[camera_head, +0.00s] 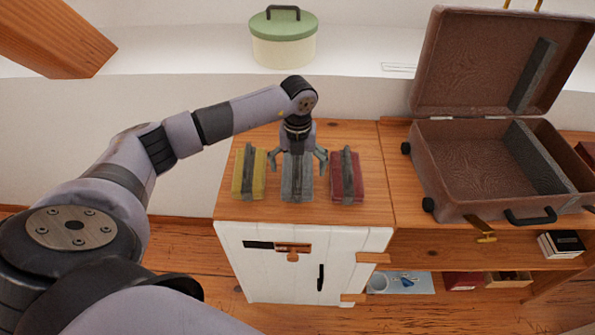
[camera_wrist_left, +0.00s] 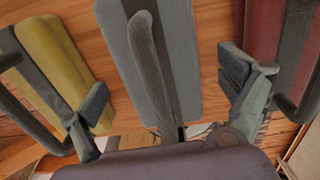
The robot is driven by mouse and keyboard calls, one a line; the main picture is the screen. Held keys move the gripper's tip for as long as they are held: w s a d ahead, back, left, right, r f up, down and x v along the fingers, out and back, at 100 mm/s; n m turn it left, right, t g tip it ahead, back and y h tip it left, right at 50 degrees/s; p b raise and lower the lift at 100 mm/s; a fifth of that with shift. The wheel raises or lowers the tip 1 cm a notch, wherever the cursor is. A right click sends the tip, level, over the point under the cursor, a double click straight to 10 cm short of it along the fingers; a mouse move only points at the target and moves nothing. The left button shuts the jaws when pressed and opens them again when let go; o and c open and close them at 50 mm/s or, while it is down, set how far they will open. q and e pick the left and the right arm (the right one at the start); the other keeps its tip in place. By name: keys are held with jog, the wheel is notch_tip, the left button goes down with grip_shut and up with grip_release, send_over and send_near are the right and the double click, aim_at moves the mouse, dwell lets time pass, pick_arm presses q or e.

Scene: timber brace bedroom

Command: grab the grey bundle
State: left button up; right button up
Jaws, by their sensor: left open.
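The grey bundle (camera_head: 298,184) lies on the wooden cabinet top between a yellow bundle (camera_head: 249,173) and a dark red bundle (camera_head: 347,177). It has a dark strap or handle along its middle. My left gripper (camera_head: 298,158) is over the far part of the grey bundle, its fingers spread to either side. In the left wrist view the grey bundle (camera_wrist_left: 180,65) runs between the two open fingers, with visible gaps on both sides. One finger is near the yellow bundle (camera_wrist_left: 62,60), the other near the red bundle (camera_wrist_left: 262,40). My right gripper is not seen.
An open brown suitcase (camera_head: 450,165) stands to the right on the wooden surface. A green-lidded cream container (camera_head: 284,40) sits on the white ledge behind. A white cabinet door (camera_head: 300,275) is below the bundles. The wood top in front of the bundles is clear.

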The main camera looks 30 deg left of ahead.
pick_arm(q)
jog(key=shift+f, duration=0.8)
jog(key=shift+c, duration=0.4)
jog(key=shift+r, duration=0.1)
jog(key=c, duration=1.4)
